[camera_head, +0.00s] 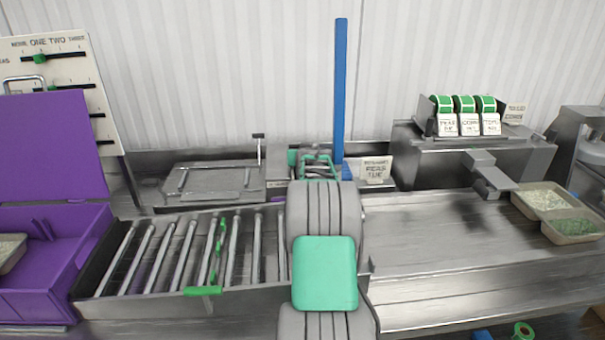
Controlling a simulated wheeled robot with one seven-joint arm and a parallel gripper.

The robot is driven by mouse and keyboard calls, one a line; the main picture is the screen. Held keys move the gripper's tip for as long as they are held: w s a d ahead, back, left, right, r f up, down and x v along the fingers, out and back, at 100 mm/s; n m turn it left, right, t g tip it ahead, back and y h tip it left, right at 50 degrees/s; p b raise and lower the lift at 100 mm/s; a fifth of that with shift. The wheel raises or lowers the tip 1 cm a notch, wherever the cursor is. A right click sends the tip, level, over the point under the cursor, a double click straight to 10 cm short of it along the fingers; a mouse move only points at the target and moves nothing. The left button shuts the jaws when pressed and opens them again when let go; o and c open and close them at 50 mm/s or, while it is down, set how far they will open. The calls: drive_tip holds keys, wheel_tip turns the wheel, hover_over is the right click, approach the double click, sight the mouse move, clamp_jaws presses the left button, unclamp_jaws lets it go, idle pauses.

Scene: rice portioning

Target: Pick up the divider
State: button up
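No part in the head view is marked as the divider, and I cannot tell for sure which thing it is. A tall blue bar (341,90) stands upright behind my arm, its lower end close to my gripper. My grey arm with a green pad reaches away from me in the middle of the picture. My gripper (318,166) is at its far end, small and partly hidden by the arm. I cannot tell whether its fingers are open or shut, or whether they touch anything.
A roller bed (112,262) with a green handle (203,291) lies left of my arm. A purple open box (60,282) is farther left. A sign (376,170) stands behind. Two food trays (570,239) are at the right. The steel counter (440,235) is mostly clear.

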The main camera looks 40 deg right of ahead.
clamp_jaws()
idle(1.3)
